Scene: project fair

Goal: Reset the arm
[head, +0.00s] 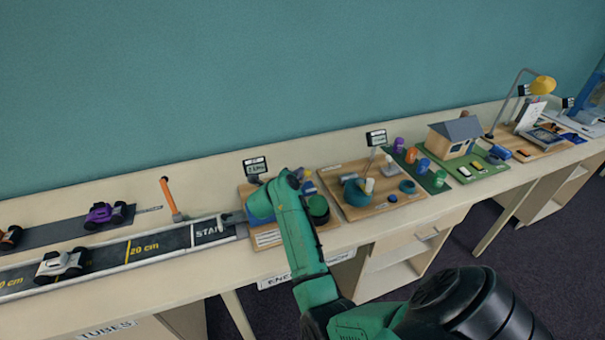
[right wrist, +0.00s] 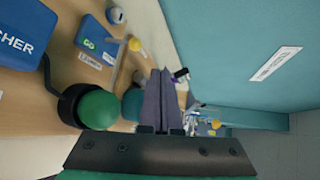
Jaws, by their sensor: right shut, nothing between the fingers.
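My right arm (head: 298,235) is green and reaches in from the lower right over the front of the long table. Its gripper (head: 232,217) hangs at the end of the track near the word START, partly hidden by the arm. In the right wrist view the two grey fingers (right wrist: 160,78) lie together with nothing between them. A green dome (right wrist: 99,108) in a black ring shows left of the fingers. My left gripper is not in view.
A white toy car (head: 62,264) and a purple one (head: 104,214) are at left. The teal wall (head: 250,80) is behind.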

